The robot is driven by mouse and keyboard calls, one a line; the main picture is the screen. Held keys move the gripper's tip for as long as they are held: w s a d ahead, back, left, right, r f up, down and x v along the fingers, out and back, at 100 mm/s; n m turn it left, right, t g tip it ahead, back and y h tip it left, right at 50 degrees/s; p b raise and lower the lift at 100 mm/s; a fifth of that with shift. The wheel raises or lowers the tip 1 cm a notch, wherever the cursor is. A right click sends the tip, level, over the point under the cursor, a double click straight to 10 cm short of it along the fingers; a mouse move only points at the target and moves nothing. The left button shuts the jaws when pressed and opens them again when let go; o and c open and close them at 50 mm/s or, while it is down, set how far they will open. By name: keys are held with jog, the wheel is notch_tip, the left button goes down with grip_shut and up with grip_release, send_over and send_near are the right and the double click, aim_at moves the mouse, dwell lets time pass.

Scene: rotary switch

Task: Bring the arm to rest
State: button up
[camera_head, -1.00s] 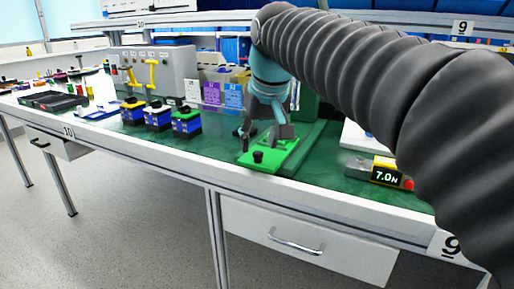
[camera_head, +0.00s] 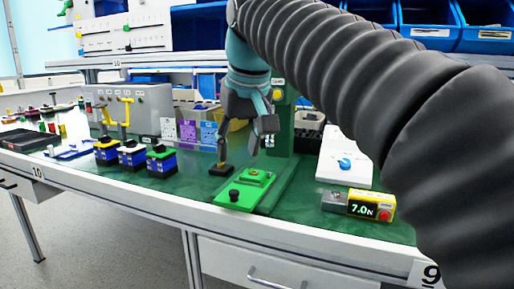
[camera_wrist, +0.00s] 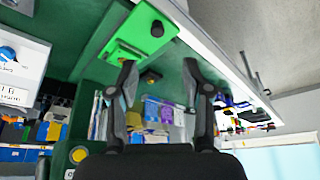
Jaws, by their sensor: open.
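My gripper (camera_head: 238,158) hangs above the green mat (camera_head: 292,203), behind and above a green plate with a black knob (camera_head: 234,195). Its two fingers are spread apart with nothing between them, as the wrist view (camera_wrist: 160,66) also shows. The green plate (camera_head: 254,179) lies flat near the bench's front edge and shows at the top of the wrist view (camera_wrist: 142,35). A white box with a blue rotary knob (camera_head: 345,163) stands to the right, and its edge shows at the left of the wrist view (camera_wrist: 22,66).
A yellow-grey meter (camera_head: 359,206) reading 7.0 N lies at the right. A green column (camera_head: 281,128) stands close behind my gripper. A small dark block (camera_head: 220,170) sits below the fingers. Blue bins (camera_head: 428,20) line the shelf above.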

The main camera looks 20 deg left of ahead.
jog(key=s+d+f+m, duration=0.1)
jog(key=d+f, duration=0.2)
jog(key=d, duration=0.4)
jog(key=d+f+m+t+h, duration=0.1)
jog(key=d+f+m, duration=0.15)
jog(key=d, duration=0.35)
jog(key=s+d+f, duration=0.1)
jog(key=d+f, duration=0.2)
jog(key=d, duration=0.4)
jog(key=s+d+f+m+h, duration=0.1)
jog(key=s+d+f+m, duration=0.1)
jog(key=s+d+f, duration=0.4)
jog(key=s+d+f+m+t, duration=0.1)
jog(key=s+d+f, duration=0.5)
jog(key=f, duration=0.7)
jog(key=shift+d+f+m+h, duration=0.15)
jog(key=shift+d+m+h, duration=0.25)
jog(key=shift+d+m, duration=0.6)
jog(key=shift+d, duration=0.15)
jog(key=shift+c, duration=1.1)
jog(key=shift+n, duration=0.25)
